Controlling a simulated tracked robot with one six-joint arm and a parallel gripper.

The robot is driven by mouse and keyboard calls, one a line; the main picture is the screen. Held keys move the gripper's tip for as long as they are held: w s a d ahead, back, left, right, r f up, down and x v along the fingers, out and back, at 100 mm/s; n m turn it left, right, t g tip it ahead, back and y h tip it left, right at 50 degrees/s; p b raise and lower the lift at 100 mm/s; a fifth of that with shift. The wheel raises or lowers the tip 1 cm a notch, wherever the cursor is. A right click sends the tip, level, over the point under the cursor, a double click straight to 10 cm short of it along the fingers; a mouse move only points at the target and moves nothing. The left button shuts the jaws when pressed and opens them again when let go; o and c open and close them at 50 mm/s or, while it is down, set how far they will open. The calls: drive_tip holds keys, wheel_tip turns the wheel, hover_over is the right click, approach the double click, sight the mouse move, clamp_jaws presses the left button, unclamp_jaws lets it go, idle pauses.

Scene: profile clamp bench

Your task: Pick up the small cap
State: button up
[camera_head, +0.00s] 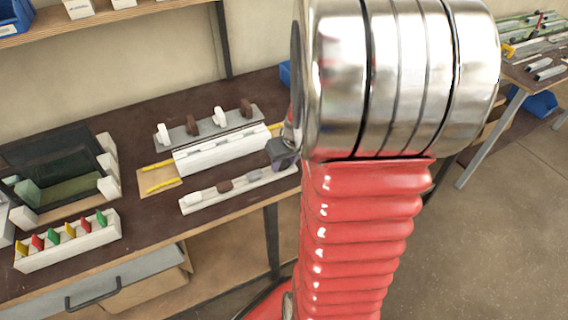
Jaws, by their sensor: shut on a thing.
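My gripper (283,152) shows only in part, as a dark grey-purple piece just left of my arm. It is at the right end of a long white tray (213,204) near the bench's front edge. It is shut, but its fingertips and the small cap between them are hidden. I cannot tell if the gripper touches the tray.
Behind the tray lie a ribbed white block (220,150) and a grey rack (186,137) with upright white and brown pieces. A white holder (68,243) with coloured tabs and a dark-panelled box (106,165) stand left. My arm hides the bench's right end.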

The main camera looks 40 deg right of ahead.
sight(284, 165)
drive_tip(key=shift+r, duration=0.1)
wheel_tip(284, 165, up, 10)
idle(0.5)
drive_tip(key=shift+a, duration=0.1)
idle(0.4)
